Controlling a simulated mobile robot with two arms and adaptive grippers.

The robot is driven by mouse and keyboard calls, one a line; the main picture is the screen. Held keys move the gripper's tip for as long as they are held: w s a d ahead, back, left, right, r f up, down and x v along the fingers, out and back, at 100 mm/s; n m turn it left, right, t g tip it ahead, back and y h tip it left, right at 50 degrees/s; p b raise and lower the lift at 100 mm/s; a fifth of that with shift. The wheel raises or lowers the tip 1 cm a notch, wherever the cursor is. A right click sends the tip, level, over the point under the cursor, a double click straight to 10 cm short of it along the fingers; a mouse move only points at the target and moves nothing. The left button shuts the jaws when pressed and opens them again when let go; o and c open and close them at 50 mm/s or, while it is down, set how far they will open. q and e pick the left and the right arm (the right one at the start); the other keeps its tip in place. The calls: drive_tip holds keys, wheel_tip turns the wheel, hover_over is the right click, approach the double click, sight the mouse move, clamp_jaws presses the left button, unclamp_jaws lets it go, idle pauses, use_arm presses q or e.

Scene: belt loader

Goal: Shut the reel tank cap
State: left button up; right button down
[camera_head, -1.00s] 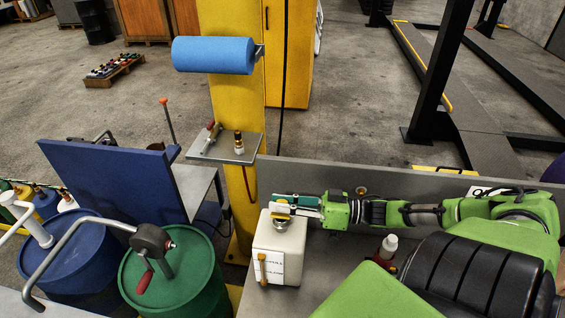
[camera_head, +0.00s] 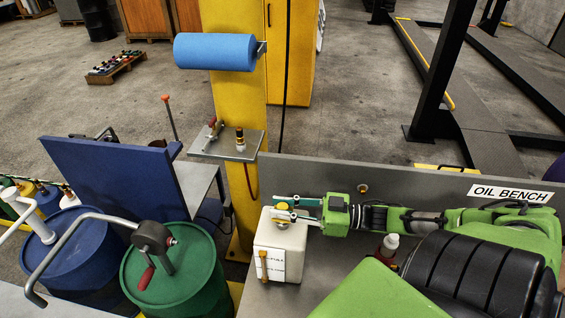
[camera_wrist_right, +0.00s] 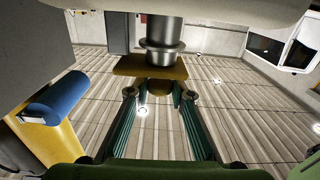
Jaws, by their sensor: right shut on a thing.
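The white tank (camera_head: 282,238) stands on the bench below the post, with a label and an orange strip on its front. A yellow cap (camera_head: 283,206) sits at its top. In the right wrist view the yellow cap (camera_wrist_right: 135,66) lies against a metal neck (camera_wrist_right: 163,42); that view looks upside down. My right gripper (camera_head: 291,208) comes in from the right at cap height, its two teal fingers shut on the cap. They also show in the right wrist view (camera_wrist_right: 160,96). Whether the cap is fully seated is unclear. My left gripper is out of view.
A blue drum (camera_head: 75,262) and a green drum (camera_head: 180,275) with a crank pump stand left. A yellow post (camera_head: 238,110) carries a blue roll (camera_head: 214,52) and a small shelf (camera_head: 225,144). A small bottle (camera_head: 387,246) stands on the bench, right of the tank.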

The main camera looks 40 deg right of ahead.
drive_tip(key=shift+f, duration=0.15)
drive_tip(key=c, duration=1.8)
unclamp_jaws()
drive_tip(key=shift+s, duration=0.1)
drive_tip(key=v, duration=1.2)
drive_tip(key=shift+a, duration=0.1)
